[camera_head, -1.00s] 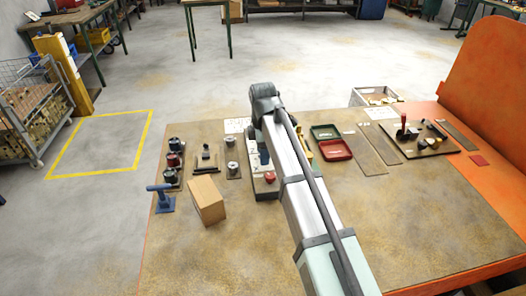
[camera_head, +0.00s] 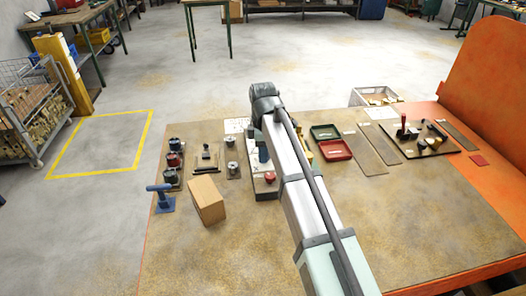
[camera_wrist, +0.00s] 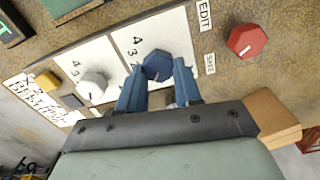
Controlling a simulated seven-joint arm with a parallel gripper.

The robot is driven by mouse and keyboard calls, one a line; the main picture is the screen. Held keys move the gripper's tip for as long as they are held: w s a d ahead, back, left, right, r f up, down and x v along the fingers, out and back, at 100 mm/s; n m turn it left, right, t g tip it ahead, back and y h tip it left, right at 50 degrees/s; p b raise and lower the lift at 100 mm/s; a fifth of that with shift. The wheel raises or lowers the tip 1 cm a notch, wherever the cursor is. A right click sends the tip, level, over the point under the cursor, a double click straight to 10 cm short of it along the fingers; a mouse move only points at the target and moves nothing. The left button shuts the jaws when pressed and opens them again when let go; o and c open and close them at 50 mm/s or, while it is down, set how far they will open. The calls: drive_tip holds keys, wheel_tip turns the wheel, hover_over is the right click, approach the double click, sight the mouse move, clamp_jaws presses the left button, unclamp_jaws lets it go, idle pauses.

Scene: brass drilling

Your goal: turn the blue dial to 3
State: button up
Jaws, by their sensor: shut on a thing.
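The blue dial (camera_wrist: 157,66) sits on a white card with printed numbers; a 4 and a 3 show beside it at its upper left. My gripper (camera_wrist: 159,70) has its two blue fingers on either side of the dial and is shut on it. A short mark shows on the dial's face, but I cannot tell which number it points to. The rest of the number scale is hidden behind the fingers and gripper body. In the head view my arm covers most of the control panel (camera_head: 262,189) and the dial.
A white dial (camera_wrist: 92,86) on its own numbered card stands left of the blue one, with a yellow button (camera_wrist: 47,80) beyond. A red dial (camera_wrist: 247,41) is at the right.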

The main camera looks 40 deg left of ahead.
drive_tip(key=m, duration=0.4)
drive_tip(key=shift+w, duration=0.15)
drive_tip(key=m, duration=0.8)
drive_tip(key=shift+w, duration=0.2)
drive_tip(key=shift+m, duration=2.1)
drive_tip(key=o, duration=1)
drive_tip(key=shift+o, duration=0.2)
wheel_tip(320, 180, up, 14)
